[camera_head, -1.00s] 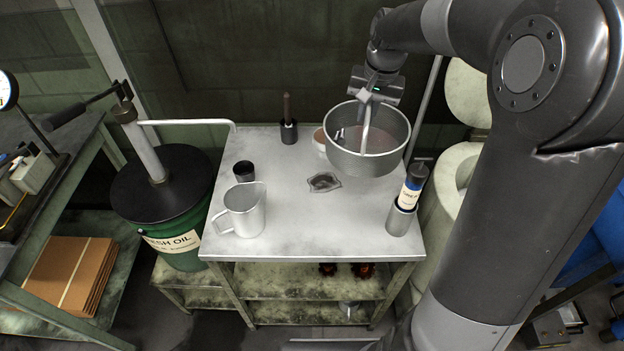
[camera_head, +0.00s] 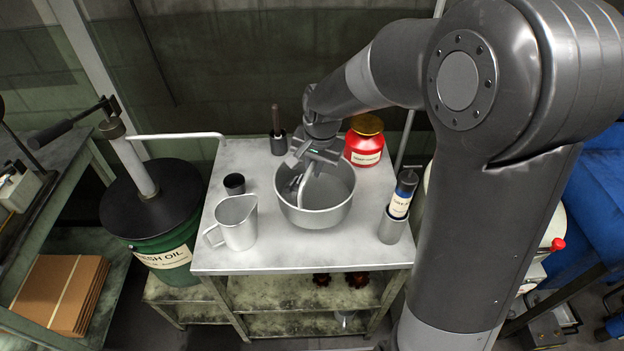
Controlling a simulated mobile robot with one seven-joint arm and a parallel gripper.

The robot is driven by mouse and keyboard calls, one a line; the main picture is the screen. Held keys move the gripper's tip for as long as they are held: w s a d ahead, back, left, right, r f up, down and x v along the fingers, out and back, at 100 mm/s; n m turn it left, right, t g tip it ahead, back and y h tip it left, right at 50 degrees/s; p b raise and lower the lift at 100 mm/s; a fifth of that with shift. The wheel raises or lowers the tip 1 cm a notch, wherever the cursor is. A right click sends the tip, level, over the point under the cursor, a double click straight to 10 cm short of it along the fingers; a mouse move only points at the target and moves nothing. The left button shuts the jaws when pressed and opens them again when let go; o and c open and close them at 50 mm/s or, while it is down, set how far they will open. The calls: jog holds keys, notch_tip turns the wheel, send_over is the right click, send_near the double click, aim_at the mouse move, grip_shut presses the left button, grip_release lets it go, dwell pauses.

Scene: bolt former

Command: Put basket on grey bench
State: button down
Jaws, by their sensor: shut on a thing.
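The basket (camera_head: 318,216) is a round grey metal bowl-like container with an upright handle. It is upright over the middle of the grey bench (camera_head: 270,262), between the metal jug and the blue-labelled bottle. It looks to be at or just above the bench top; I cannot tell if it touches. My gripper (camera_head: 305,172) is above the basket's far left part, shut on its handle. The fingertips are partly hidden by the gripper body.
A metal jug (camera_head: 238,226) and a small black cup (camera_head: 234,184) stand left of the basket. A dark-handled tool in a holder (camera_head: 278,140) and a red jar (camera_head: 364,144) stand behind. A bottle in a metal cup (camera_head: 398,205) is at right. The front strip is clear.

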send_over(314, 197)
jog(key=shift+f, duration=2.1)
jog(key=c, duration=1.5)
grip_release()
jog(key=shift+s+f, duration=0.1)
